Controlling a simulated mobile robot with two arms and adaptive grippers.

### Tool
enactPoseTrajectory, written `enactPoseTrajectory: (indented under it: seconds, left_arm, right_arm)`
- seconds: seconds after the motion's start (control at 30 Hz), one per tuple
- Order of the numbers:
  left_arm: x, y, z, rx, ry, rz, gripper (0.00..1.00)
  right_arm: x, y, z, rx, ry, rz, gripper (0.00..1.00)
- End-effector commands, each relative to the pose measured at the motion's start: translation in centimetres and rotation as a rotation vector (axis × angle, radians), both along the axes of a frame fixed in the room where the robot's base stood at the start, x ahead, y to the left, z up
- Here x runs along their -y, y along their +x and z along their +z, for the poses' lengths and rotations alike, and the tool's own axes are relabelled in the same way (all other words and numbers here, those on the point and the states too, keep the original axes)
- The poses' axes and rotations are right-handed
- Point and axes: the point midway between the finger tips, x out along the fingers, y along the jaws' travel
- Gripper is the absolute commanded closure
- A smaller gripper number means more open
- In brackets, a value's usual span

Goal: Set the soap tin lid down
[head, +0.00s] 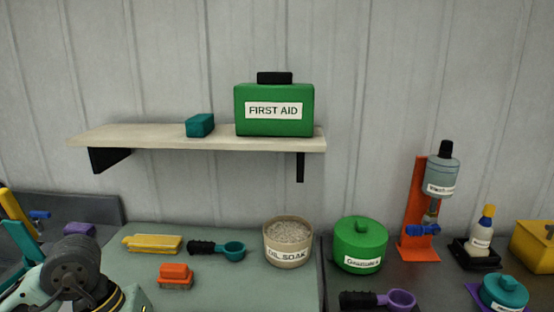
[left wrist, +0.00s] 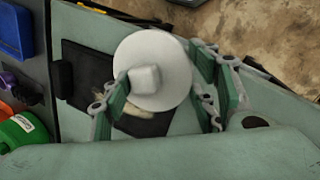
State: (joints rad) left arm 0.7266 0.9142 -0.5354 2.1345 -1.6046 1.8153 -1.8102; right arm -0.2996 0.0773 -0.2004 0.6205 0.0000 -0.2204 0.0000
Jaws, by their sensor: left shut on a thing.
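The soap tin lid (left wrist: 165,52) is a round white disc with a pale squarish knob (left wrist: 144,80), seen in the left wrist view. My left gripper (left wrist: 165,93) is shut on it, with green finger pads on either side. The lid is held over a dark patch (left wrist: 85,72) on the green worktop (left wrist: 215,143); its height above it is hard to tell. A pale object (left wrist: 134,110) shows partly beneath the lid, mostly hidden. I cannot pick out the lid in the head view. My right gripper is in neither view.
A green lidded pot (head: 360,240) stands right of the tub.

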Motion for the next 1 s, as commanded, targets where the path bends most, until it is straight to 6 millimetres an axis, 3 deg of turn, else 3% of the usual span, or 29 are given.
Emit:
enactPoseTrajectory:
  seconds: [0.2,0.53,0.67,1.0]
  left_arm:
    - [0.9,-1.8,-1.8,0.0,0.0,-0.273,0.72]
    - [0.9,-2.0,-2.0,0.003,0.001,-0.306,0.72]
    - [0.4,-1.0,-1.0,0.006,0.002,-0.166,0.72]
    - [-1.8,3.5,4.5,0.012,-0.001,0.571,0.72]
  right_arm:
    - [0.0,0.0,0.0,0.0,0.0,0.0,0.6]
    - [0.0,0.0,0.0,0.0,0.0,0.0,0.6]
    - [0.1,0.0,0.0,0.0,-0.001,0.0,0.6]
    - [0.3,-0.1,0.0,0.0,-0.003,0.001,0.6]
